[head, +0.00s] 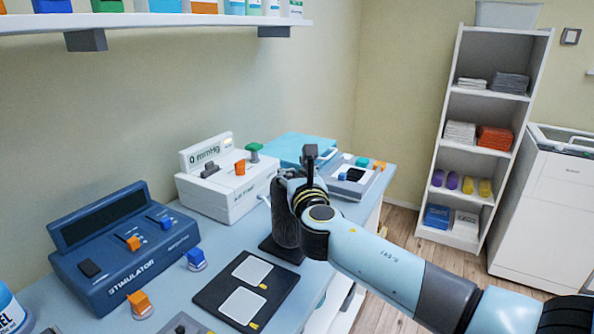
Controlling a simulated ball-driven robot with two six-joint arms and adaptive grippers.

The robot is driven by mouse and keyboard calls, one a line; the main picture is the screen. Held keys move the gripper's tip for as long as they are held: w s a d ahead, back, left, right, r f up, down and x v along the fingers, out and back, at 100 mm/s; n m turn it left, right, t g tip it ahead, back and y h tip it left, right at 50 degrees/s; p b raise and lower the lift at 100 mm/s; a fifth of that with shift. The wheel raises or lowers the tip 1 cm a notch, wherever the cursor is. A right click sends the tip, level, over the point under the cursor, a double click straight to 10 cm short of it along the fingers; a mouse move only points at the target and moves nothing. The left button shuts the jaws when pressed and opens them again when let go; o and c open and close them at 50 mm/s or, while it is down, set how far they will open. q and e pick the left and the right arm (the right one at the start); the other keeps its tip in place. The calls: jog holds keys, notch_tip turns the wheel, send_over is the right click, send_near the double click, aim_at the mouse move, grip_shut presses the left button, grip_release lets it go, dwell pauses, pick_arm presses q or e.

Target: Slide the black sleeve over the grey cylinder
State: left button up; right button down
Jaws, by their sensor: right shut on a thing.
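My right gripper (309,165) is at the middle of the bench, at the end of the pale blue arm from the right. Its wrist faces me and covers most of its fingers. It is shut on a dark thing beside the wrist, which looks like the black sleeve (286,215). This upright, dark, textured shape stands above a black base plate (281,251). I cannot make out the grey cylinder apart from it, nor tell whether the sleeve is around it. My left gripper is not in view.
A blue stimulator (125,250) and a white pressure unit (228,188) stand left of the gripper. A black mat with two white pads (243,304) lies in front. A grey panel with knobs (350,177) is behind. A shelf (190,21) overhangs the bench at upper left.

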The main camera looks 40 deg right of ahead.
jog(key=shift+f+b, duration=0.4)
dwell(0.4)
dwell(0.4)
jog(key=c, duration=0.6)
grip_release()
jog(key=shift+s, duration=0.1)
jog(key=v, duration=1.2)
